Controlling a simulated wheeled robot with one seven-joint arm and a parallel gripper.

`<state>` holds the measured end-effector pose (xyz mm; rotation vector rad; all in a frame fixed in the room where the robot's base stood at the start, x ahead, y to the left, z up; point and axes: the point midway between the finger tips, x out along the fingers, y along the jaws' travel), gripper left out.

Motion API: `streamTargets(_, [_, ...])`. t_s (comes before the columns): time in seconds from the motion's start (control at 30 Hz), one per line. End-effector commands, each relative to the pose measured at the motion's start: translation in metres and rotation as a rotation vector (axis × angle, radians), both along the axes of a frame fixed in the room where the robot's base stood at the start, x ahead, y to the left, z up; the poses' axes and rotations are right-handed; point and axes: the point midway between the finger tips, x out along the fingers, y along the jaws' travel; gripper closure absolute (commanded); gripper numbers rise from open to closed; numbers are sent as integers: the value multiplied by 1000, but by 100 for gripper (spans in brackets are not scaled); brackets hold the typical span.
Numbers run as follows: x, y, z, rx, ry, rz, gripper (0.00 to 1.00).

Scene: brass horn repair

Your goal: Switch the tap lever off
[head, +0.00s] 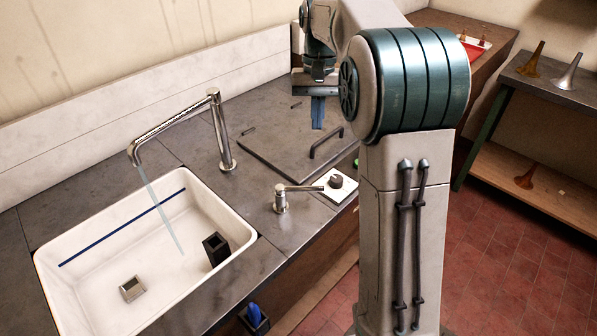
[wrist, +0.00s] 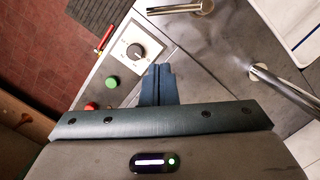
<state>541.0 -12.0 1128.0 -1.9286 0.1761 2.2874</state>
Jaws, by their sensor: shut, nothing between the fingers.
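The chrome tap (head: 222,135) stands behind the white sink, and a thin stream of water (head: 165,212) falls from its spout. A short chrome post with a tap lever (head: 282,200) stands on the counter right of the sink; its handle points right, toward the dial plate. The lever also shows at the top of the wrist view (wrist: 178,8), and the tap is at the right there (wrist: 285,90). My gripper (head: 318,112) is above the back of the counter, behind the lever and apart from it. Its blue fingers (wrist: 157,72) are together and empty.
A white plate with a black dial (head: 337,182) sits beside the lever's handle end. A green button (wrist: 112,82) and a red button (wrist: 90,106) are near it. A dark panel with a raised handle (head: 326,142) lies behind. The sink (head: 90,290) holds small boxes.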

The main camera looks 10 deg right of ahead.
Motion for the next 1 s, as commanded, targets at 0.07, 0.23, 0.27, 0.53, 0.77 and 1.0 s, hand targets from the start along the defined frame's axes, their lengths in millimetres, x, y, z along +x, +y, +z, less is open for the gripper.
streamTargets(0.07, [6,3,-6,0,13,4,100])
streamTargets(0.23, [7,13,-14,0,22,19,100])
streamTargets(0.27, [7,15,-17,0,21,22,100])
streamTargets(0.53, [-4,23,-69,-1,25,34,100])
streamTargets(0.77, [-18,23,-107,0,19,31,100])
streamTargets(1.0, [-39,26,-118,0,19,30,100])
